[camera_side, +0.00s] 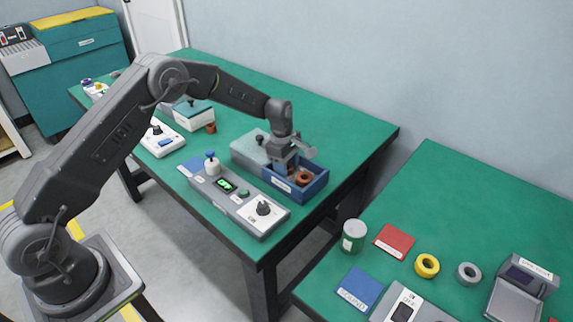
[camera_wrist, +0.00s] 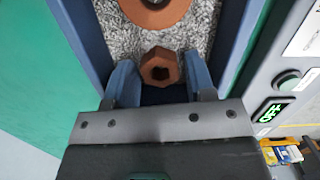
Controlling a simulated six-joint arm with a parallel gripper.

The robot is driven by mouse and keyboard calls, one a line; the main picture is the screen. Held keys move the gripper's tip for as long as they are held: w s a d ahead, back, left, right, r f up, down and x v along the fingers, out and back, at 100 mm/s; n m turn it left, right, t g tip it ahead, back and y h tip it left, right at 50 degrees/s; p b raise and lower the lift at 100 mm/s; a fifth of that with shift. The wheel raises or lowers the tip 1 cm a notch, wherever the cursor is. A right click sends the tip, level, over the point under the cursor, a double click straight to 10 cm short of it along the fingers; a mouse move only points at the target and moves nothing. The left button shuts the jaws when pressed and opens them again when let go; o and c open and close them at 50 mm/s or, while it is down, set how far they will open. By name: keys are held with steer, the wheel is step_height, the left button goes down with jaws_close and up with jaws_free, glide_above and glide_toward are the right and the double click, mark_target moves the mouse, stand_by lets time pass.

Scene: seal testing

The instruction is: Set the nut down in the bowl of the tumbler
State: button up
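The tumbler has a blue open bowl (camera_side: 312,189), with a grey lid-like part (camera_side: 250,148) at its left end. In the wrist view, grey granular media covers the floor between the bowl's blue walls (camera_wrist: 239,50). My gripper (camera_side: 284,166) reaches down into the bowl and appears shut on the nut, low over the media; whether the nut touches the media is hard to tell. The fingers also show in the wrist view (camera_wrist: 161,75).
A rust-orange ring (camera_wrist: 155,9) lies on the media just ahead of the nut; it also shows in the side view (camera_side: 303,178). A control panel with a knob (camera_side: 263,208) and green display (camera_side: 226,185) runs along the bowl's near side. Bare green table lies behind the tumbler.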

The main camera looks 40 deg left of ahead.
steer(key=shift+o, duration=0.7)
step_height(320, 180, up, 12)
steer(key=a, duration=0.1)
steer(key=shift+s+a+r, duration=0.15)
steer(key=shift+a+r, duration=0.05)
steer(key=s+d+r+m+t, duration=0.3)
steer(key=s+r+m, duration=0.6)
steer(key=s+r, duration=0.7)
steer(key=s+d+f+m+t+y, duration=0.1)
steer(key=s+m+t, duration=0.1)
steer(key=s+m, duration=0.8)
steer(key=s, duration=0.9)
steer(key=shift+s, duration=0.2)
